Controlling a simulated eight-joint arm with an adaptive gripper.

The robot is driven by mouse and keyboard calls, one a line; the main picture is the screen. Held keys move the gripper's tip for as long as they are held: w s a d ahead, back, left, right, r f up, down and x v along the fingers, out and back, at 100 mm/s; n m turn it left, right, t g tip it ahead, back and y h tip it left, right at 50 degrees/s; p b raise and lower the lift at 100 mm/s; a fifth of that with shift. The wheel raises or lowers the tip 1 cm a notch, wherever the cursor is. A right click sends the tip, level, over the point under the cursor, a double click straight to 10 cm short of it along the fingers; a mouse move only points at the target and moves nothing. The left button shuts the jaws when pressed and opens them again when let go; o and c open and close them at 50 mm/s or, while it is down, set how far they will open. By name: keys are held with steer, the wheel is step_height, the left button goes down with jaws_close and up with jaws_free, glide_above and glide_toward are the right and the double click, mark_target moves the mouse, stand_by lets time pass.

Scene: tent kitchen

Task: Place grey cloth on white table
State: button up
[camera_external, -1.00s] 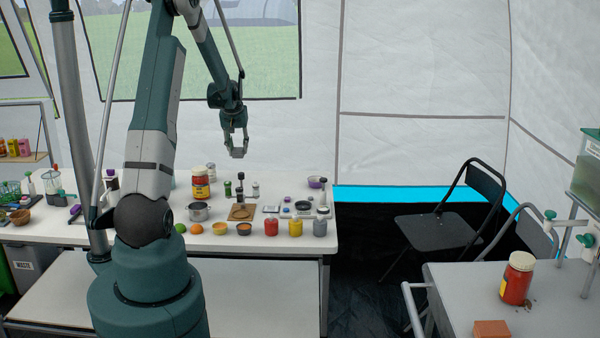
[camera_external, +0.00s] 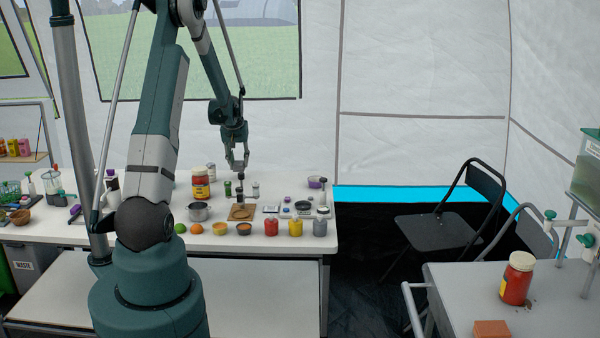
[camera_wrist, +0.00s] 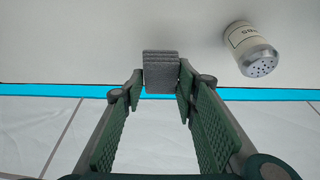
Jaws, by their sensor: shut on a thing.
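My gripper (camera_external: 238,166) hangs above the back middle of the white table (camera_external: 290,244). In the wrist view the fingertips of my gripper (camera_wrist: 161,76) are closed on the grey cloth (camera_wrist: 161,65), a small folded block with layered edges. The white table surface (camera_wrist: 80,40) fills the top of the wrist view behind the cloth. I cannot tell there whether the cloth touches the table. The cloth is too small to make out surely in the external view.
A red-yellow jar (camera_external: 200,184), a pot (camera_external: 198,211), a wooden board (camera_external: 242,212) and several coloured jars (camera_external: 271,227) crowd the table. A grey table with another jar (camera_external: 517,278) stands at right.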

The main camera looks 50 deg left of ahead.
mark_target(238, 163)
steer(key=shift+f+b, duration=0.3)
steer(key=shift+f, duration=1.55)
steer(key=shift+f, duration=0.1)
steer(key=o, duration=0.8)
steer(key=shift+c, duration=0.2)
steer(key=p+v, duration=0.1)
steer(key=v, duration=1.1)
steer(key=shift+p, duration=0.35)
